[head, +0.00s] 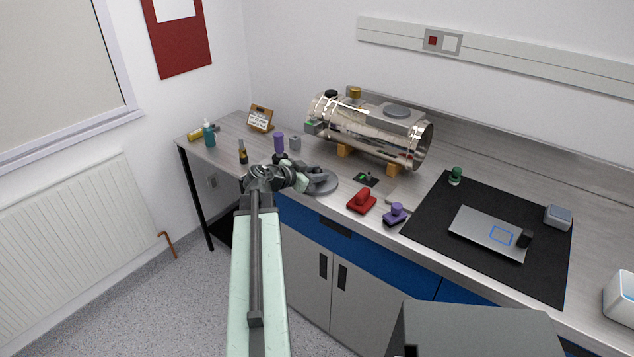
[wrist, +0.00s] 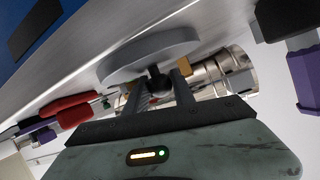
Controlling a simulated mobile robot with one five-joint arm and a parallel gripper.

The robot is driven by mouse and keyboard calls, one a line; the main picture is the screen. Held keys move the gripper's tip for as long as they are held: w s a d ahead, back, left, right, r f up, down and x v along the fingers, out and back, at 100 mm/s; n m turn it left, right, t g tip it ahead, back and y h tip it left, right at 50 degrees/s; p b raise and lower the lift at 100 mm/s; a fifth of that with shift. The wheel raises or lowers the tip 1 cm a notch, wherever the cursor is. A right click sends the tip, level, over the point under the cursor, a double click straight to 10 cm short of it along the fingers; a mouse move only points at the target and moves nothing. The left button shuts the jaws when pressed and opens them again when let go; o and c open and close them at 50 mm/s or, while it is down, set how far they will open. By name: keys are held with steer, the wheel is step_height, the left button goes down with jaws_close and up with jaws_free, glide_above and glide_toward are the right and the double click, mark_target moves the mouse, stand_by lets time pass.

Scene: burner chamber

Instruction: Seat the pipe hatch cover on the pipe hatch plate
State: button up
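A round grey disc with a dark knob, which I take as the pipe hatch cover (head: 324,185), lies on the counter near its front edge. It also shows in the wrist view (wrist: 150,53), with its knob toward me. My gripper (head: 308,176) is at the disc; in the wrist view my gripper (wrist: 160,86) has its fingers apart, one on each side of the knob, with gaps visible. The pipe hatch plate (head: 385,117) is a flat grey plate on top of the shiny metal pipe (head: 365,136), with a round grey area on it. The arm partly hides the cover in the head view.
The pipe rests on orange supports (head: 394,169) behind the cover. A red-handled block (head: 361,201) and a purple-knobbed block (head: 396,215) stand to the right. A black mat (head: 440,218) lies further right.

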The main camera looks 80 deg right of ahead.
jaws_close()
steer(key=shift+r, duration=0.1)
step_height(320, 180, up, 10)
steer(key=p, duration=1)
steer(key=shift+o, duration=2.2)
jaws_free()
jaws_close()
